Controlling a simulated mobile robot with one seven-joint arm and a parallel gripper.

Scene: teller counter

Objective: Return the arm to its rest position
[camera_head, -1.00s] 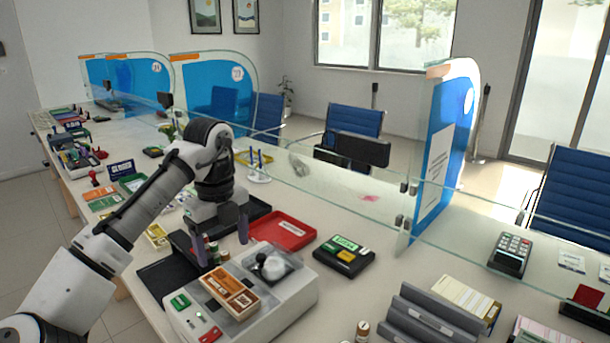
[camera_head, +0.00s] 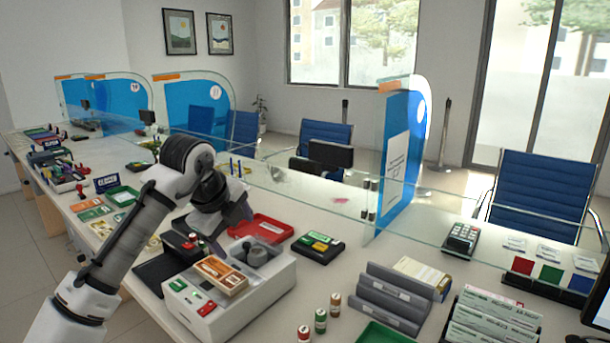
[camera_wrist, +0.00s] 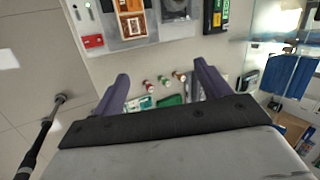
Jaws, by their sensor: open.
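My arm (camera_head: 135,235) reaches up from the lower left in the head view, bent at its elbow. In the wrist view my gripper (camera_wrist: 161,80) shows two purple fingers spread wide apart. Nothing is between them. The counter top and small items lie farther off beyond the fingers.
A white counter machine (camera_head: 240,305) with an orange-and-white pack (camera_head: 222,272) stands near my arm. A red tray (camera_head: 262,228) and a black box (camera_head: 318,247) lie behind it. Grey file holders (camera_head: 390,300), small rolls (camera_head: 320,320) and a glass screen (camera_head: 340,190) are to the right.

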